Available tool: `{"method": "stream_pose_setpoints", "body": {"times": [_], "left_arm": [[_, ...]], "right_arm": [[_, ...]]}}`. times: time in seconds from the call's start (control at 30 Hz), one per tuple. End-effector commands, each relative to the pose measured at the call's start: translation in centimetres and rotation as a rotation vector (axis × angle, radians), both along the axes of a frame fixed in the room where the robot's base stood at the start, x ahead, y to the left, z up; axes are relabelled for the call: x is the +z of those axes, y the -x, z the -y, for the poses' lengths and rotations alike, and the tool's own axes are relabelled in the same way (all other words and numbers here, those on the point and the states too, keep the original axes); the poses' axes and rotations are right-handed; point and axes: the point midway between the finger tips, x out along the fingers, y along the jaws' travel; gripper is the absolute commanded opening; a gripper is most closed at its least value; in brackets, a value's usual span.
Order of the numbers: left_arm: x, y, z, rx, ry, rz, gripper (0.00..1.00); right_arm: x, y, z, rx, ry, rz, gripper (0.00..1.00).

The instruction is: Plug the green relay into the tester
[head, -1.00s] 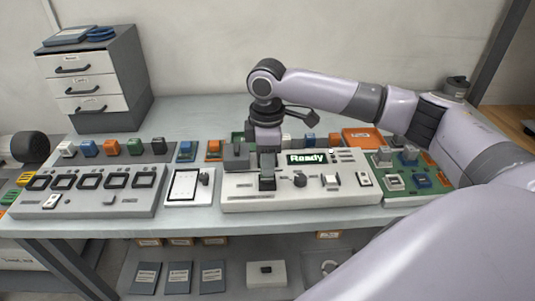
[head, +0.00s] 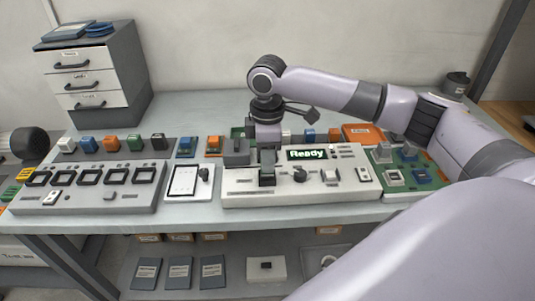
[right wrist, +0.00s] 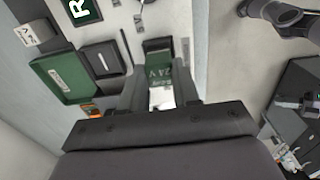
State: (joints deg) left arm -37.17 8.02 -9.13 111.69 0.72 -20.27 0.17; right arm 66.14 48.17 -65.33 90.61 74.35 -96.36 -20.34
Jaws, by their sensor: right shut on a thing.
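The tester (head: 300,190) is a pale grey panel on the bench, with a lit green display (head: 307,154) reading "Ready". My right gripper (head: 267,178) points down over its left part. In the right wrist view, my right gripper (right wrist: 164,82) is shut on the green relay (right wrist: 158,62), which bears white "24V" lettering. The relay is at or very close to the tester's surface. I cannot tell how deep it sits, as the fingers cover its lower part. My left gripper is not in view.
A dark grey block (head: 236,152) stands just left of my right gripper. A row of coloured relays (head: 112,144) is at the left, behind a panel of several sockets (head: 90,190). A white tablet (head: 188,184) lies between the panels. A green circuit board (head: 425,180) is at right.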

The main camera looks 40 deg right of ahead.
Motion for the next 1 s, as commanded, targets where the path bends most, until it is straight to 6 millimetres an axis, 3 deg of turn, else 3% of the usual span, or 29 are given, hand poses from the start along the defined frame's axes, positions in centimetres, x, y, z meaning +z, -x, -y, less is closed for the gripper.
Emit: {"method": "stream_pose_setpoints", "body": {"times": [1.0], "left_arm": [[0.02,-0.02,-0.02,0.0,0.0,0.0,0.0]], "right_arm": [[-0.89,0.0,0.01,0.0,0.0,0.0,0.01]]}}
